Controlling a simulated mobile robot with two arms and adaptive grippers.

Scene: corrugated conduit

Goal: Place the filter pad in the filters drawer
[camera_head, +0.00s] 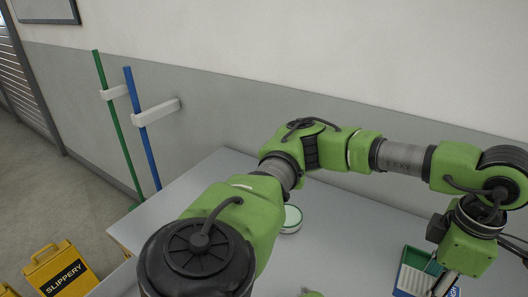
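I cannot make out a filter pad or a filters drawer in the head view. A round white object with a green band (291,218) sits on the grey table, partly behind my arm; I cannot tell what it is. My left arm comes in from the lower left and reaches across to the right. Its gripper (445,284) points down at the lower right, beside or over a small tray. The fingers are partly cut off by the frame, so their opening and any held thing are unclear.
The small green, white and blue tray (404,279) is at the lower right. The grey table (350,225) runs along the wall. Green (115,125) and blue (141,125) poles stand at its far left. A yellow "SLIPPERY" sign (60,272) stands on the floor at left.

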